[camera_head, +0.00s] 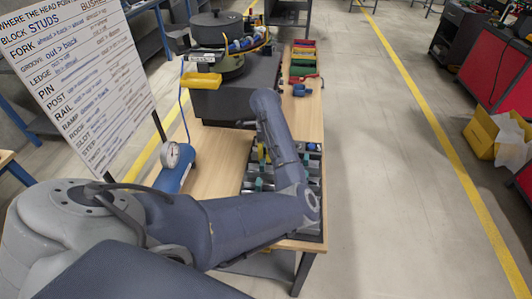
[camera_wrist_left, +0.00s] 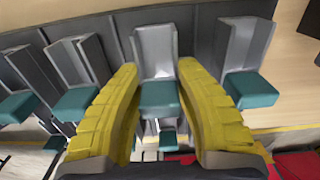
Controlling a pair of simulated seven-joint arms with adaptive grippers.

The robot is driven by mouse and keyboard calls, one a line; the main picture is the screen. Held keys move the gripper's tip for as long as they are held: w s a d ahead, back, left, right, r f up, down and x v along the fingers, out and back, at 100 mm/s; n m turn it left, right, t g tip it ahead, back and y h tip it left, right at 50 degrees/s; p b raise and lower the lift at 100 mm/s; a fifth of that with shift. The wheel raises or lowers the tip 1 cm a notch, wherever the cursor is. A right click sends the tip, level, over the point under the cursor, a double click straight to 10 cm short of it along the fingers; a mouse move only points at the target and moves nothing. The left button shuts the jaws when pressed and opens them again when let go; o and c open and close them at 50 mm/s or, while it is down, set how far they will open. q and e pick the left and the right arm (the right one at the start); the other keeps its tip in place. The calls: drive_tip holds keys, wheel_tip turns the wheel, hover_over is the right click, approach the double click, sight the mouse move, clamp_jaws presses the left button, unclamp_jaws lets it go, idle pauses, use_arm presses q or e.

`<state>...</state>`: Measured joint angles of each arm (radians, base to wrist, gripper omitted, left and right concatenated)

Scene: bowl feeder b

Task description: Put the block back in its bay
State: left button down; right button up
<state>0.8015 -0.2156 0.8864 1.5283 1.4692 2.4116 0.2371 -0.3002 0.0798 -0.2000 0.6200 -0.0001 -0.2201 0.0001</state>
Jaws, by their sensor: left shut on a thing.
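In the wrist view a teal block (camera_wrist_left: 159,95) sits between my left gripper's two yellow fingers (camera_wrist_left: 159,82), which close on its sides. A grey upright channel (camera_wrist_left: 155,50) stands directly behind the block; I cannot tell whether the two are joined. In the head view the rack of bays (camera_head: 312,165) lies on the wooden bench, partly hidden by my left arm. The yellow of my left gripper (camera_head: 262,152) shows just beyond the forearm, over the rack. The block itself is not clear there. My right gripper is not in view.
Similar teal blocks with grey channels stand close on the left (camera_wrist_left: 74,102) and right (camera_wrist_left: 250,89). A pressure gauge (camera_head: 171,155) on a blue cylinder is left on the bench. A bowl feeder (camera_head: 217,28) and coloured bins (camera_head: 303,60) stand farther back. A lettered sign board (camera_head: 75,80) is at left.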

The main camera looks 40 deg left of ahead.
use_arm(q)
drive_tip(key=shift+f, duration=0.15)
drive_tip(key=c, duration=1.1)
unclamp_jaws()
drive_tip(key=shift+o, duration=0.2)
wheel_tip(320, 180, up, 12)
drive_tip(key=shift+r, duration=0.2)
